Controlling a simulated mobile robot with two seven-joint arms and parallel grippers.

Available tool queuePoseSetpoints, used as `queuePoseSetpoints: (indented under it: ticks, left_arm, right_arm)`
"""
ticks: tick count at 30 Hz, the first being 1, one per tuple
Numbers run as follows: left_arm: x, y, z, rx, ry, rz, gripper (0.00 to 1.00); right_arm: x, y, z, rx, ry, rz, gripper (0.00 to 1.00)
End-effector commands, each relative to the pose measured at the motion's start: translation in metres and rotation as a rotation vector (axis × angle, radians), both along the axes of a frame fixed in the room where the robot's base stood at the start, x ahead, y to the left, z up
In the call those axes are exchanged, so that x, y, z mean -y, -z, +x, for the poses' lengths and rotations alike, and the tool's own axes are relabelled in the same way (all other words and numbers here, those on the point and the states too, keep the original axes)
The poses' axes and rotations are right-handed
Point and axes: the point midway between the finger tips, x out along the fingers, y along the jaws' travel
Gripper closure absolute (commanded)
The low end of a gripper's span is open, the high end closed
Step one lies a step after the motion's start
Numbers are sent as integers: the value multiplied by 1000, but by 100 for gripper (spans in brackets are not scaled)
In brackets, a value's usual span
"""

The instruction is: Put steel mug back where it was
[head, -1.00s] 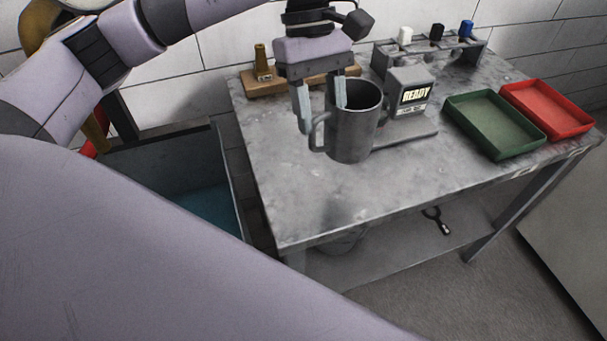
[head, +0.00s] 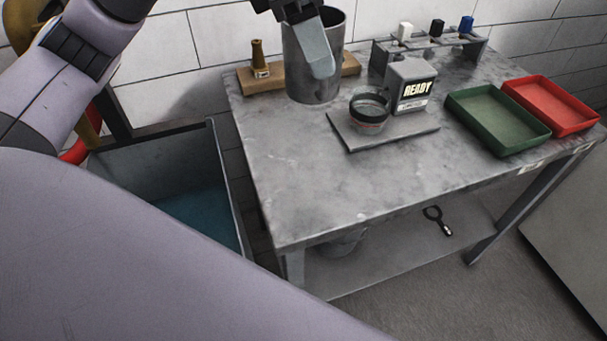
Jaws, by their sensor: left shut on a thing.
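The steel mug (head: 300,75) is a dark grey cylinder in the upper middle of the head view, upright, with its open rim at the top. My left gripper (head: 318,62) comes down from the top edge and is shut on the mug. One pale finger shows in front of the mug's near side; the other finger and the handle are hidden. The mug appears raised above the grey table (head: 300,190), over its back left part, in front of the wooden block. My right gripper is not in view.
A wooden block (head: 258,83) with a brass nozzle (head: 259,55) lies behind the mug. A scale (head: 411,85) reading READY has a dark round cup (head: 369,112) on its plate. Green (head: 497,120) and red (head: 552,105) trays are at right. The table's front left is clear.

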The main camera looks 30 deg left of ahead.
Motion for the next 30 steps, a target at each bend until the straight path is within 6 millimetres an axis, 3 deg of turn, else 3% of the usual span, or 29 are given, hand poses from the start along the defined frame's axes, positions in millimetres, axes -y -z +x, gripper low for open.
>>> queuePoseSetpoints:
  ticks: [7,11,24,30]
  left_arm:
    - [-2,-9,-2,1,-148,-2,100]
    - [-3,1,-2,-3,-171,0,100]
    - [-3,108,-4,-6,-169,1,100]
    - [-3,140,-3,-3,-169,0,100]
  right_arm:
    - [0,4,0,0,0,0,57]
    - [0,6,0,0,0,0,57]
    - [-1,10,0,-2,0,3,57]
    - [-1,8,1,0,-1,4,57]
